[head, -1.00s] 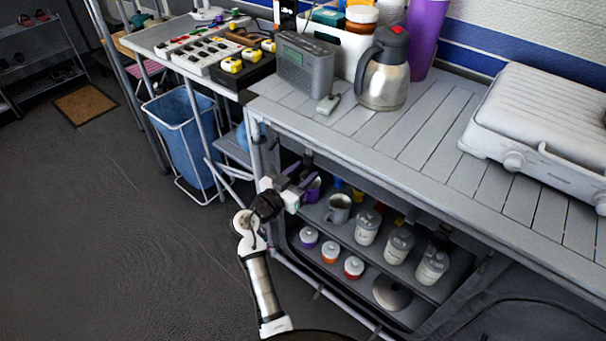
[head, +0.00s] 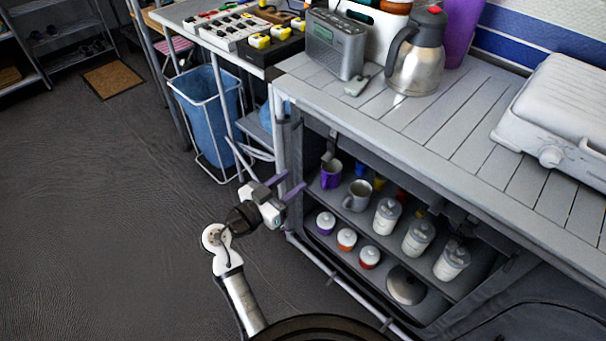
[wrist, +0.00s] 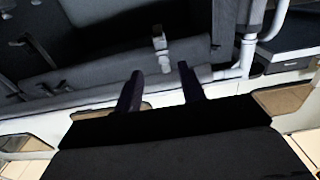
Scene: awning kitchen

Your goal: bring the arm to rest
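My gripper (head: 291,189) is in front of the left end of the open shelf unit, below the counter's front edge. Its two purple fingers are spread apart with nothing between them. In the wrist view the fingers (wrist: 160,90) also stand apart and empty, with a dark fabric panel and a pale frame tube beyond them. A purple mug (head: 331,174) stands on the upper shelf, to the right of the fingers and apart from them. A grey metal mug (head: 357,196) stands beside it.
The slatted counter (head: 440,120) holds a radio (head: 335,43), a steel jug (head: 417,60) and a grey case (head: 560,110). Jars and a round lid (head: 405,286) fill the shelves. A blue bin (head: 208,110) stands left. The floor (head: 100,220) at left is clear.

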